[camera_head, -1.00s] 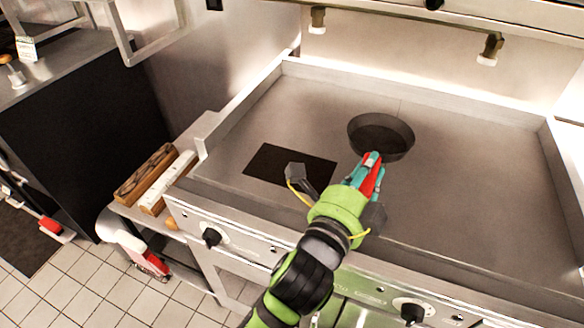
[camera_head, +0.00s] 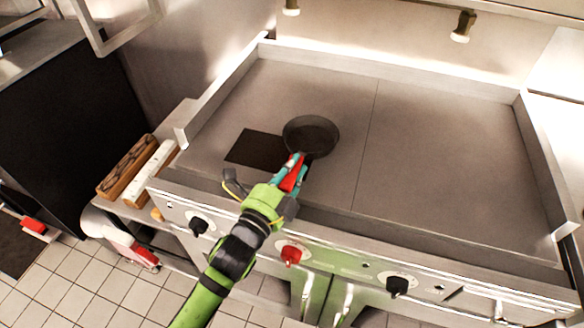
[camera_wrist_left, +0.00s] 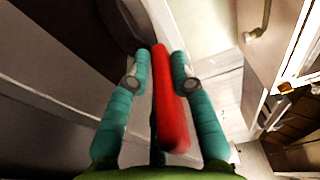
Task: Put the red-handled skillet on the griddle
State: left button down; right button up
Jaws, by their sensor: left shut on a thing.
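The skillet (camera_head: 311,135) is a dark round pan with a red handle (camera_head: 290,180). It is over the left half of the griddle (camera_head: 430,150), a wide grey plate with raised walls at its back and sides. My left gripper (camera_head: 293,170) comes in over the griddle's front edge and is shut on the red handle. In the left wrist view the handle (camera_wrist_left: 168,100) lies between the two teal fingers, and part of the dark pan (camera_wrist_left: 120,22) shows beyond. I cannot tell whether the pan's base touches the griddle. My right gripper is not in view.
A dark square patch (camera_head: 256,149) lies on the griddle just left of the pan. The griddle's right half is bare. Knobs, one of them red (camera_head: 291,254), line the front panel. Wooden and white blocks (camera_head: 127,165) lie on a side shelf at the left.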

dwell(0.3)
pick_arm(q)
jog(key=c, duration=1.1)
grip_release()
jog(key=shift+f, duration=0.1)
jog(key=shift+r, duration=0.25)
jog(key=b+v, duration=0.2)
jog(key=v, duration=1)
jog(key=shift+a+f, duration=0.1)
jog(key=shift+f, duration=0.05)
